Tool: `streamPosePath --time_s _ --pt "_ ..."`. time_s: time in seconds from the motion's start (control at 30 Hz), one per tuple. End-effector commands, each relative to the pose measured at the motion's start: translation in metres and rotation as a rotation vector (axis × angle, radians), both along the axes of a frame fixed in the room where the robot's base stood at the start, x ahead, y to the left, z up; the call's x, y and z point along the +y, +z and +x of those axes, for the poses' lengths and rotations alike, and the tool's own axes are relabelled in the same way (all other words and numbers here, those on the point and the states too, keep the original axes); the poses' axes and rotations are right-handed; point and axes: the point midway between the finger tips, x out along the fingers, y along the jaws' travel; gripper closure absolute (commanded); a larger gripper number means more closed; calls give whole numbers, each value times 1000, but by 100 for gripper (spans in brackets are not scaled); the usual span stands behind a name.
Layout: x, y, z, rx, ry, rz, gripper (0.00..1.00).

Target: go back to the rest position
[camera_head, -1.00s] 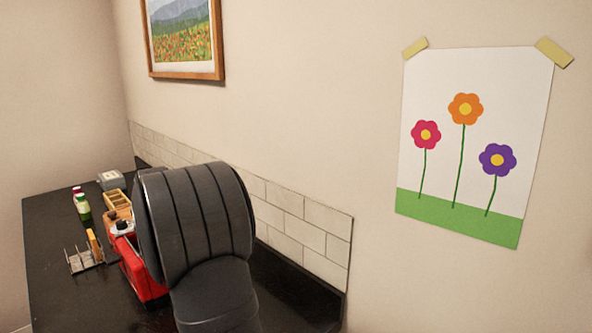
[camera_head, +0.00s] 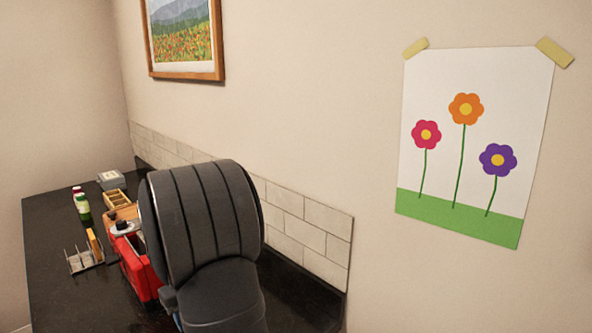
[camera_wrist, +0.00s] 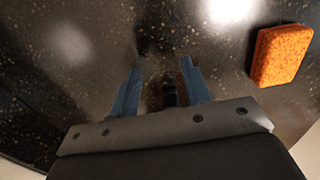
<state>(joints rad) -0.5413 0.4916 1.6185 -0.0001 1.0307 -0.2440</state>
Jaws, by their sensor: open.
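My gripper (camera_wrist: 162,88) shows in the wrist view with its two blue fingers apart. Nothing is seen held between them. A dark, reddish-brown shape lies behind the gap between the fingers, and I cannot tell what it is. Below the gripper is a dark, speckled, shiny surface (camera_wrist: 70,85). In the head view my dark arm links cover the middle of the counter, and the gripper's fingers are hidden there.
An orange sponge-like block (camera_wrist: 281,55) lies right of the gripper. On the black counter (camera_head: 50,220) stand a red appliance (camera_head: 133,265), a wire rack (camera_head: 84,260), a green bottle (camera_head: 83,207), a wooden box (camera_head: 116,199) and a grey box (camera_head: 111,180). The tiled wall (camera_head: 300,218) borders the counter.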

Motion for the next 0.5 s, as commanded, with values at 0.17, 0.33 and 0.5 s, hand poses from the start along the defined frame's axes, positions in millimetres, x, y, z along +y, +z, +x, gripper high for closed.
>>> streamPosePath --time_s 0.17,0.33,0.5 --pt "-25 1 -24 0 -1 0 56" --pt "-47 1 -46 0 -2 0 56" --pt "-66 4 -66 -1 -1 1 56"
